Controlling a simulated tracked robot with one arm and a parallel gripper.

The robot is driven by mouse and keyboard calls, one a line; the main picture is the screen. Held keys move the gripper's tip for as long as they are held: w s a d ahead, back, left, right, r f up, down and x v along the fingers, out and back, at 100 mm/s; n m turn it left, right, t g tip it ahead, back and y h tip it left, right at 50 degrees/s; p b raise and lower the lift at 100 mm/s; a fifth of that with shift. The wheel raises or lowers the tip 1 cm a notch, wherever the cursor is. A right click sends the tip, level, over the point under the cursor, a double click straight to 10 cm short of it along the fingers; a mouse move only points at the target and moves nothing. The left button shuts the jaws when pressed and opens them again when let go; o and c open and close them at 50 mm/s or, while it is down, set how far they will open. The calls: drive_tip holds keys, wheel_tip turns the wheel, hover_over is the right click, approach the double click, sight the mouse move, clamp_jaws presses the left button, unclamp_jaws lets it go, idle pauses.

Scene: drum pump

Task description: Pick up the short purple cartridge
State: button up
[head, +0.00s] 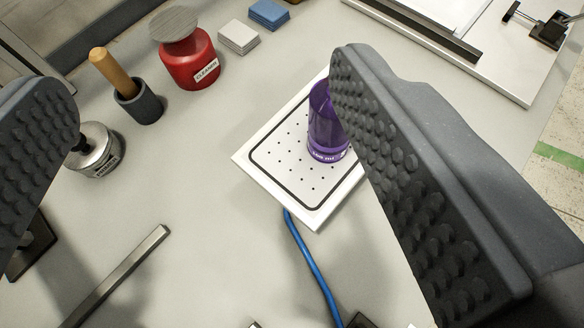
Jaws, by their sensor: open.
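The short purple cartridge (323,124) stands upright on a white perforated plate (262,178) with a black outline, right of the picture's middle. Its right side is partly hidden behind my gripper's right finger. My gripper (205,115) is open and empty, with its two studded grey fingers wide apart at the left and right of the picture. The cartridge appears beyond the right finger's inner edge; I cannot tell whether they touch, but nothing is held.
A red container labelled cleaner (188,66), a dark cup with a wooden handle (138,100) and a metal tin (97,152) stand at the upper left. A blue hose (309,262) runs from the plate. A metal bar (120,275) lies lower left. The middle table is clear.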

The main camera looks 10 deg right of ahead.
wheel_tip(320, 180, down, 10)
drive_tip(key=d+m+h, duration=0.1)
drive_tip(key=d+h, duration=0.1)
drive_tip(key=m+h, duration=0.1)
drive_tip(key=h, duration=0.1)
approach(337, 130)
drive_tip(key=w, duration=0.1)
drive_tip(key=shift+g, duration=0.4)
drive_tip(key=b+x, duration=0.1)
drive_tip(key=x, duration=0.6)
drive_tip(key=shift+w+d+f, duration=0.1)
drive_tip(key=shift+w+d, duration=0.05)
drive_tip(key=shift+d, duration=0.05)
drive_tip(key=shift+w+d+f+b, duration=0.15)
drive_tip(key=shift+w+b, duration=0.15)
drive_tip(key=shift+w, duration=0.35)
drive_tip(key=shift+a+b+x, duration=0.1)
drive_tip(key=shift+b+x, duration=0.1)
drive_tip(key=shift+x, duration=0.95)
drive_tip(key=shift+a+b+x, duration=0.15)
drive_tip(key=shift+b+x, duration=0.05)
drive_tip(key=shift+x, duration=1)
drive_tip(key=shift+w, duration=0.1)
drive_tip(key=c, duration=1.1)
drive_tip(key=shift+c, duration=0.2)
